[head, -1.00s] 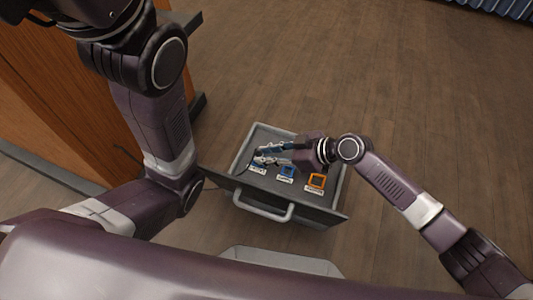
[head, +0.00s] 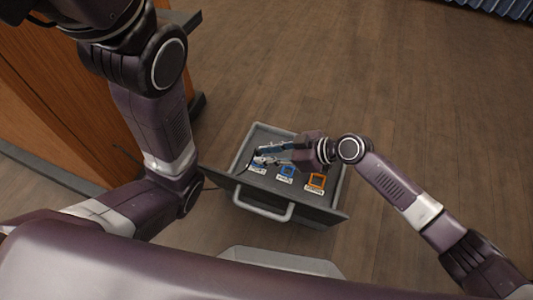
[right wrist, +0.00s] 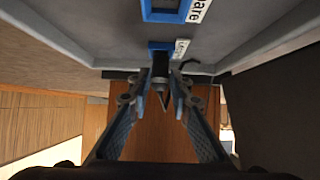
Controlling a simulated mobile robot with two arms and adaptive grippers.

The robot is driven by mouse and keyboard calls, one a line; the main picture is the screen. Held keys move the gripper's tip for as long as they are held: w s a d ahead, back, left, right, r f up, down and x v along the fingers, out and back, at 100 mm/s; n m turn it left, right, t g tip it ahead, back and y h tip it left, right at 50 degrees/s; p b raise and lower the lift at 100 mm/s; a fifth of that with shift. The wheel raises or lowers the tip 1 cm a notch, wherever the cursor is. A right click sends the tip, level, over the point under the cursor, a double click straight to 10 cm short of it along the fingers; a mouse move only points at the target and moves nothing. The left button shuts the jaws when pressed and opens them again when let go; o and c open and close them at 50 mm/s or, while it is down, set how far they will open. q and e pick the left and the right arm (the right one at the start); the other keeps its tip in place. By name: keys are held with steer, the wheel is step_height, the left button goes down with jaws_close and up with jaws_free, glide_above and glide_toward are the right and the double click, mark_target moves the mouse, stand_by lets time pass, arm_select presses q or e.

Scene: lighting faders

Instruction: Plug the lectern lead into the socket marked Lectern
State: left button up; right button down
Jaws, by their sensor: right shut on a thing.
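My right gripper (head: 257,156) reaches into the open grey drawer (head: 240,151) from the right. In the right wrist view its fingers (right wrist: 160,98) are shut on the dark lectern plug (right wrist: 160,68). The plug's front end overlaps a blue-framed socket (right wrist: 153,46) whose white label (right wrist: 181,48) starts with "Le". I cannot tell whether the plug is seated or just in front of the socket. A second blue socket (right wrist: 165,14), labelled "Spare", lies beyond it; it also shows in the head view (head: 286,171). My left gripper is out of view.
An orange-framed socket (head: 316,181) sits at the drawer's right. The drawer front with its handle (head: 264,212) faces me. A wooden cabinet (head: 75,105) stands at the left, partly behind my left arm. The wooden floor (head: 400,90) is clear to the right.

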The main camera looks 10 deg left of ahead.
steer(key=shift+d+f, duration=0.1)
steer(key=shift+f, duration=0.15)
steer(key=c, duration=1.7)
jaws_free()
steer(key=v, duration=1.2)
steer(key=shift+r, duration=0.1)
